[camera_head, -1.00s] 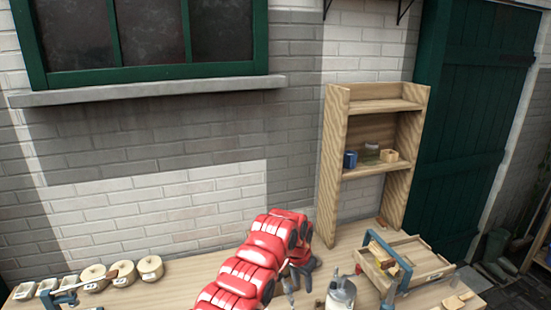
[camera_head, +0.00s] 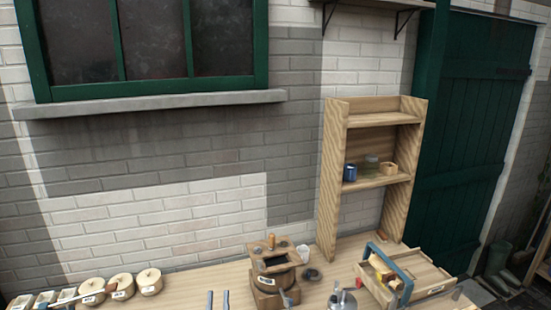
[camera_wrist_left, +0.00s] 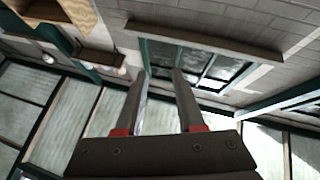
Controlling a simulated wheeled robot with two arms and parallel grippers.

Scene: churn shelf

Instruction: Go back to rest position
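My left gripper (camera_head: 217,300) shows at the bottom edge of the head view as two grey-blue fingertips standing apart. In the left wrist view the same gripper (camera_wrist_left: 160,85) has its two long fingers spread with nothing between them. It is in front of the worktop (camera_head: 185,288), left of a wooden device (camera_head: 274,282), and seems to touch nothing. The rest of the left arm is out of the head view.
A wooden shelf (camera_head: 335,180) stands on the worktop's right, holding a blue cup (camera_head: 350,172), a jar and a small wooden cup. Lidded wooden pots (camera_head: 121,286) are at the left. A wooden tray (camera_head: 428,277) with a blue handle and a metal can (camera_head: 342,300) sit at the right.

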